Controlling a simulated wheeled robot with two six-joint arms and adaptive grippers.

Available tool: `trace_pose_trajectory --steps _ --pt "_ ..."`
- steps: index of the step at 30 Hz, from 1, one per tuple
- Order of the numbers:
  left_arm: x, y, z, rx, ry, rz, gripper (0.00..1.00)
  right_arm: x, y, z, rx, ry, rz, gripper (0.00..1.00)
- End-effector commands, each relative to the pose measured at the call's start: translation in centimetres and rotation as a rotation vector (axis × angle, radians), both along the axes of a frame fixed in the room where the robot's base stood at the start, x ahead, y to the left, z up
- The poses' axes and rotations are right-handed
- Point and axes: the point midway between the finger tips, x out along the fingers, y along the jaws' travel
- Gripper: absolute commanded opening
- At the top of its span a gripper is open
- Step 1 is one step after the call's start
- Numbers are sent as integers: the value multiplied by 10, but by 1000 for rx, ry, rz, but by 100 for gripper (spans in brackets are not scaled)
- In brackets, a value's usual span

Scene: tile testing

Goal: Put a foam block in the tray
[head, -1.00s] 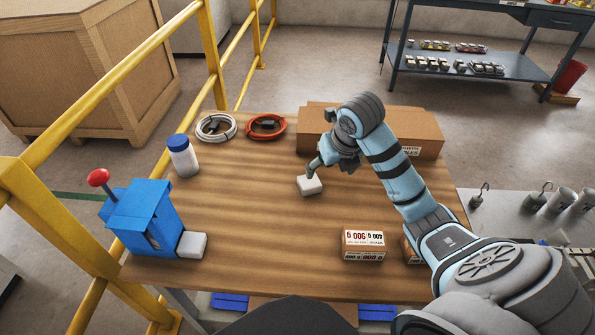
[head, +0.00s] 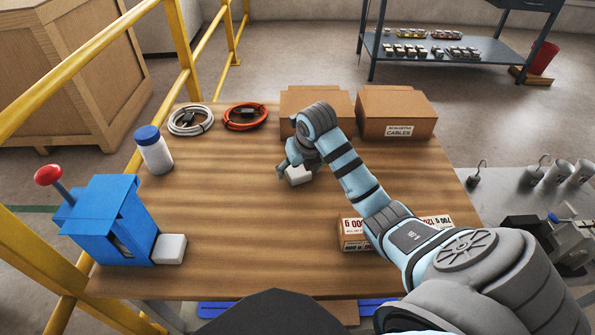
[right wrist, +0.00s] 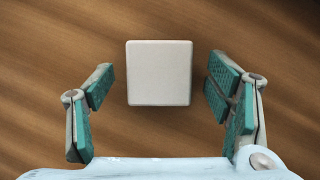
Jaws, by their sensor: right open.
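A white foam block (head: 299,175) lies on the wooden table, partly hidden by my right gripper (head: 288,171) in the head view. In the right wrist view the block (right wrist: 159,73) lies between the two teal-padded fingers of my right gripper (right wrist: 160,76), with clear gaps on both sides. The right gripper is open and empty. Another white block (head: 170,249) rests against the blue device (head: 112,222) at the table's left. I cannot make out a tray in these views. My left gripper is not in view.
A white bottle with a blue cap (head: 153,150), a white cable coil (head: 190,121) and an orange coil (head: 245,117) stand at the back left. Cardboard boxes (head: 396,112) line the back edge. Labelled boxes (head: 354,234) sit near my right forearm.

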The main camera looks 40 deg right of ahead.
Motion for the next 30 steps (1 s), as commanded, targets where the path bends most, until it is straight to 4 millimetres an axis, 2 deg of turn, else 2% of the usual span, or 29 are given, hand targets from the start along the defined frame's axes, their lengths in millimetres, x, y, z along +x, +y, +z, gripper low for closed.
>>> trace_pose_trajectory --steps 5,12,23,26,30 --pt "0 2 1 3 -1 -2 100 1 0 1 -1 -2 0 73" --pt "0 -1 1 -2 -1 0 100 1 0 1 0 -1 0 38" --pt "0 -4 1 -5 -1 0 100 1 0 3 0 -2 1 36" --pt "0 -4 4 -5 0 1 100 1 0 11 0 -3 1 36" --pt "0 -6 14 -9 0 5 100 1 0 39 0 -5 2 36"
